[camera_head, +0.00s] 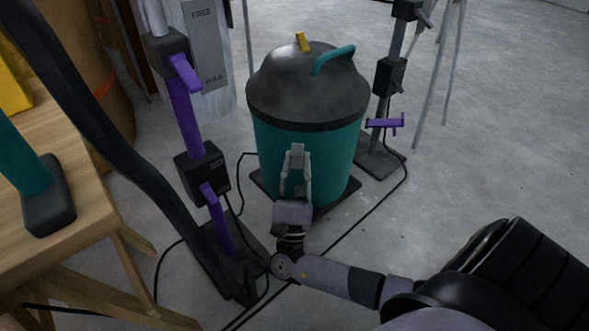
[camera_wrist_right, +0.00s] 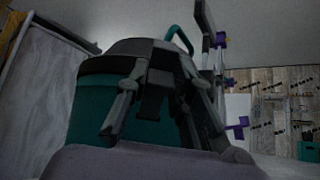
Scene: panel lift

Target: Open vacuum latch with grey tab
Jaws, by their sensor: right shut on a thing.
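The vacuum is a teal canister (camera_head: 275,140) with a dark grey domed lid (camera_head: 290,80) and a teal handle on top. It also shows in the right wrist view (camera_wrist_right: 90,105). The grey latch tab (camera_head: 297,149) is on the front of the canister, just below the lid rim. My right gripper (camera_head: 296,158) reaches up to it from the front, its fingers either side, and is shut on the tab. In the right wrist view the fingers flank a dark grey latch part (camera_wrist_right: 154,98); their exact contact is hard to see. My left gripper is not in view.
A lift stand with purple handles (camera_head: 187,115) stands close on the left, another stand (camera_head: 388,78) behind right. A wooden table (camera_head: 75,235) is at left. Dark cables cross the floor around the vacuum. The concrete floor (camera_head: 480,175) at right is open.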

